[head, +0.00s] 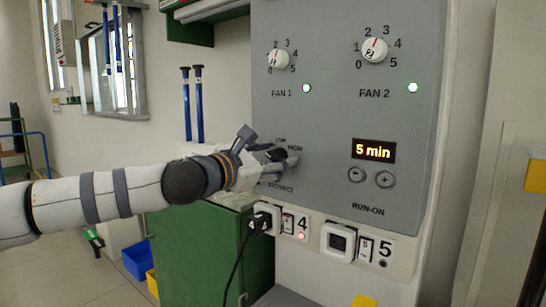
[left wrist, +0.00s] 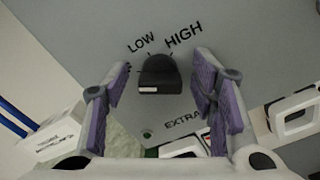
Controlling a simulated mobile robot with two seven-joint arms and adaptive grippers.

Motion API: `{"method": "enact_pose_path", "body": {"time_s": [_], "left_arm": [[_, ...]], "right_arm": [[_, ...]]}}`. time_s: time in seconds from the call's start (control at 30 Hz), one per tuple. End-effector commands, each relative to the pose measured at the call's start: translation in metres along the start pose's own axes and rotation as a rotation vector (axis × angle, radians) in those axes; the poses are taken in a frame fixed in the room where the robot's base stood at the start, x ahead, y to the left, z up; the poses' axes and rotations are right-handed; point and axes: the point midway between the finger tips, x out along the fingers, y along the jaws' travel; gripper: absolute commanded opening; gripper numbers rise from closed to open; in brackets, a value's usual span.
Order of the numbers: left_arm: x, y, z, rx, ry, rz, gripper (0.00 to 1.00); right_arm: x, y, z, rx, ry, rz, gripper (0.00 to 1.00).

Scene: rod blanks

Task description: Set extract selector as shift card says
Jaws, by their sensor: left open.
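The extract selector (left wrist: 160,74) is a black knob on the grey panel, below the words LOW and HIGH in the left wrist view. A pale label strip shows on its near face; I cannot tell exactly which mark it points to. My left gripper (left wrist: 163,88) is open, with its purple-padded fingers on either side of the knob and apart from it. In the head view my left gripper (head: 256,152) is at the panel and partly hides the selector and the EXTRACT lettering. I cannot identify a shift card in either view. My right gripper is not in view.
The grey panel (head: 330,120) also carries the FAN 1 dial (head: 278,58), the FAN 2 dial (head: 374,50) and a run-on display (head: 374,150) reading 5 min. Below are sockets, one with a black plug (head: 262,222) and hanging cable. A green cabinet (head: 195,255) stands below my left arm.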

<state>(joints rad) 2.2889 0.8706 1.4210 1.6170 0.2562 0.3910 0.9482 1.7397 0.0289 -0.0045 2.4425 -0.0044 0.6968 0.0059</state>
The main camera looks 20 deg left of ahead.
Motion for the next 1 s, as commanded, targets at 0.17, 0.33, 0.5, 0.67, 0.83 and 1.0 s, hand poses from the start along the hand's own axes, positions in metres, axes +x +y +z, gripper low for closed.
{"method": "enact_pose_path", "body": {"time_s": [0.17, 0.33, 0.5, 0.67, 0.83, 1.0], "left_arm": [[-0.0003, 0.0000, 0.0000, 0.000, 0.000, 0.000, 0.15], [-0.0004, 0.0001, 0.0001, 0.001, 0.000, 0.000, 0.03], [-0.0005, 0.0002, 0.0006, 0.022, -0.001, 0.000, 0.03], [-0.0005, -0.0002, 0.0008, 0.088, -0.001, 0.000, 0.03], [-0.0005, -0.0006, 0.0015, 0.215, -0.002, 0.001, 0.03], [-0.0006, -0.0013, 0.0013, 0.374, -0.002, 0.001, 0.03]], "right_arm": [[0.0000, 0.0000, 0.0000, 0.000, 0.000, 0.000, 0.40], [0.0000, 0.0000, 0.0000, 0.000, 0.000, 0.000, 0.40], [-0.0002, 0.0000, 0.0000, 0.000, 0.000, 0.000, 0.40], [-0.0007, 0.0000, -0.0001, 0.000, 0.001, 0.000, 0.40], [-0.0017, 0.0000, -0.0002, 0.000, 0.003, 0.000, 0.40], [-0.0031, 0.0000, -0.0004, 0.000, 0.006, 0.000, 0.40]]}}
